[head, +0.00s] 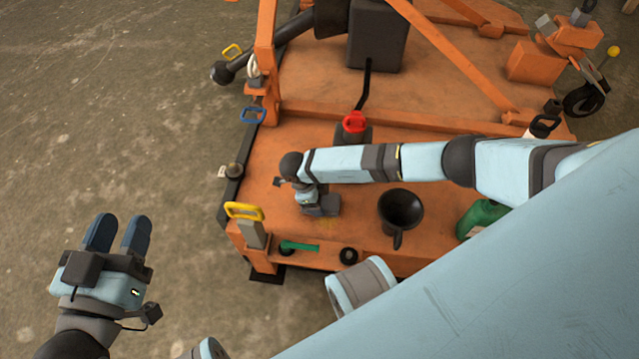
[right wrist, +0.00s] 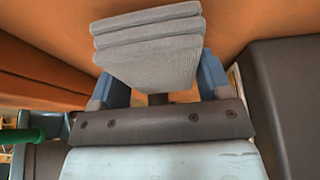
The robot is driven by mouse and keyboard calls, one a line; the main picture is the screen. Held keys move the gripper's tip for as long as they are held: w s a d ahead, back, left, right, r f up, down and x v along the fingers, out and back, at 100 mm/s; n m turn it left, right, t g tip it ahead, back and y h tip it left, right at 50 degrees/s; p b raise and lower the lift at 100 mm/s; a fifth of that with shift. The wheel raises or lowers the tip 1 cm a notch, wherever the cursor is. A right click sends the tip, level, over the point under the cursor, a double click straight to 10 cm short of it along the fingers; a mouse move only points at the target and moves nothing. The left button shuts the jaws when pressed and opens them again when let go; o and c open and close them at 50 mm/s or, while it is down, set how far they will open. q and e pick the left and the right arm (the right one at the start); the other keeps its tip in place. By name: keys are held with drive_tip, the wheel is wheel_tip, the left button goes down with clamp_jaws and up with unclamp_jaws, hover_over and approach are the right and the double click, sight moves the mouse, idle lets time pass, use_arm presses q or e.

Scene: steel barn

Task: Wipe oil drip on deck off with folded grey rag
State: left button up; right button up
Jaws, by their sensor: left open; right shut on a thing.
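The folded grey rag (right wrist: 150,45) shows in the right wrist view as a stack of several layers between the blue fingers of my right gripper (right wrist: 157,88), which is shut on it. In the head view my right gripper (head: 318,208) is low over the orange deck (head: 365,235), and the rag is hidden under it. Whether the rag touches the deck I cannot tell. A faint yellowish mark (head: 328,224), perhaps the oil drip, shows just in front of this gripper. My left gripper (head: 119,225) is open and empty, over the concrete floor left of the deck.
A black funnel (head: 400,210) stands on the deck right of my right gripper, with a green container (head: 482,217) beyond. A red-capped item (head: 354,122) is behind my forearm. A yellow handle (head: 244,210) and green bar (head: 299,246) are at the front edge.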

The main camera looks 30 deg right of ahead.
drive_tip(key=shift+f+b, duration=0.4)
drive_tip(key=shift+f, duration=0.25)
